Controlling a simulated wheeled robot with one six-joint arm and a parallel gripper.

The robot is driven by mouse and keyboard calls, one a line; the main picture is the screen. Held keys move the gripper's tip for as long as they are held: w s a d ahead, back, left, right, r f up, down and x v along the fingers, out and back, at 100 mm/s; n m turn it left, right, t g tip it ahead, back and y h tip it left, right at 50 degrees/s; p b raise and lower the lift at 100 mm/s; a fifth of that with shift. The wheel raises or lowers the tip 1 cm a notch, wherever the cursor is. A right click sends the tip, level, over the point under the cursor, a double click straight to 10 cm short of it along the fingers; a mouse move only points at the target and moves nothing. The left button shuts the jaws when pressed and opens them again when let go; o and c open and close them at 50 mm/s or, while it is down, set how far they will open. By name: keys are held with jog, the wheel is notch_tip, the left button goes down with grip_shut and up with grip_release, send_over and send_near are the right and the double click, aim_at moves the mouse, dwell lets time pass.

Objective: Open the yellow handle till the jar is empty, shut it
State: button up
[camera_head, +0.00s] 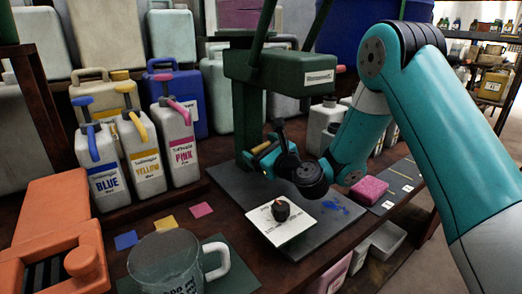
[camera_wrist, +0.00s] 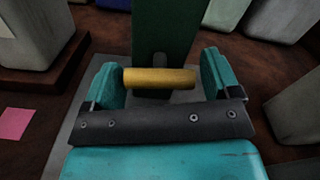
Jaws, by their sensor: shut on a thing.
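The yellow handle (camera_wrist: 160,78) is a short bar in front of the green stand (camera_wrist: 170,30) in the wrist view. My gripper (camera_wrist: 160,76) has one teal finger at each end of it and is shut on it. In the head view my gripper (camera_head: 266,151) is at the front of the green stand (camera_head: 250,110), and only a bit of yellow shows between the fingers. A clear jug-like jar (camera_head: 165,268) with a pale handle and printed markings stands at the front; its contents are hard to make out. No flowing liquid is visible.
Below my gripper, a white tile (camera_head: 283,232) with a small dark round thing (camera_head: 281,209) lies on a grey plate (camera_head: 325,222). Blue, yellow and pink bottles (camera_head: 143,150) stand left. An orange machine (camera_head: 55,235) is front left. A pink sponge (camera_head: 369,190) lies right.

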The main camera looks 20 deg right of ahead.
jog(key=n+b, duration=0.2)
jog(key=n, duration=0.5)
jog(key=n+b, duration=0.2)
jog(key=n, duration=0.4)
jog(key=shift+r, duration=0.1)
jog(key=shift+n, duration=0.3)
dwell(0.3)
